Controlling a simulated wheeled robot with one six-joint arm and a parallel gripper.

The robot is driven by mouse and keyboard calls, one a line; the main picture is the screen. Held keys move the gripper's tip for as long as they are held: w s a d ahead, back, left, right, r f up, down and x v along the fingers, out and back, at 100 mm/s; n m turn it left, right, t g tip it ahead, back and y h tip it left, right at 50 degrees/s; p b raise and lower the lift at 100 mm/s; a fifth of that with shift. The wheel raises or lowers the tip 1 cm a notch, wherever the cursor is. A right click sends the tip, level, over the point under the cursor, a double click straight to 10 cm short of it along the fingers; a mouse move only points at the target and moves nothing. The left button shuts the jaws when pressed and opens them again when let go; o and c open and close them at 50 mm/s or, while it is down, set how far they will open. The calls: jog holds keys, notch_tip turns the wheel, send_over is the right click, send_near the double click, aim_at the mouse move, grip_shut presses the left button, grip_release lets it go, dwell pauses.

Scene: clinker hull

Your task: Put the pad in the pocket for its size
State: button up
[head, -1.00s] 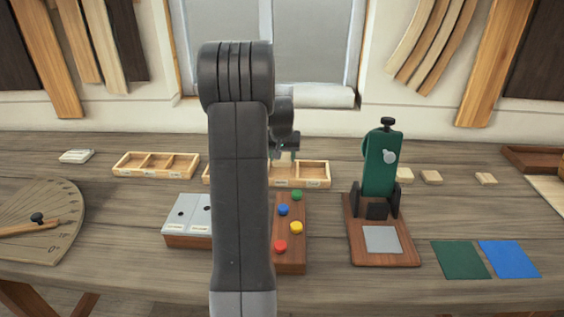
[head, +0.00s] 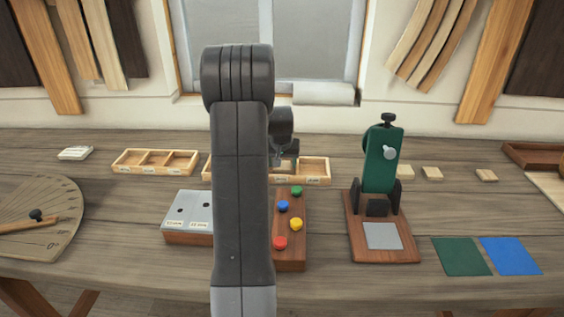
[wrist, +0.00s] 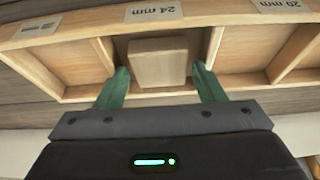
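A pale wooden pad (wrist: 157,62) lies inside the middle pocket of a wooden tray (wrist: 221,13), behind the label reading 24 mm, in the wrist view. My gripper (wrist: 160,72) is open, with one green finger on each side of the pad and a gap between each finger and the pad. In the head view my gripper (head: 284,158) is down at the tray (head: 315,182), partly hidden by my own arm. The pockets on either side of the pad look empty in the wrist view; their labels are hard to read.
A second divided tray (head: 155,172) stands to the left. A block with coloured buttons (head: 290,255) and a grey-topped block (head: 187,240) are in front.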

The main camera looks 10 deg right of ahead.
jog(key=shift+o, duration=0.7)
jog(key=shift+r, duration=0.15)
jog(key=shift+r+p, duration=0.25)
jog(key=shift+p, duration=0.1)
jog(key=v, duration=1.2)
jog(key=shift+r+b, duration=0.25)
jog(key=shift+b, duration=0.15)
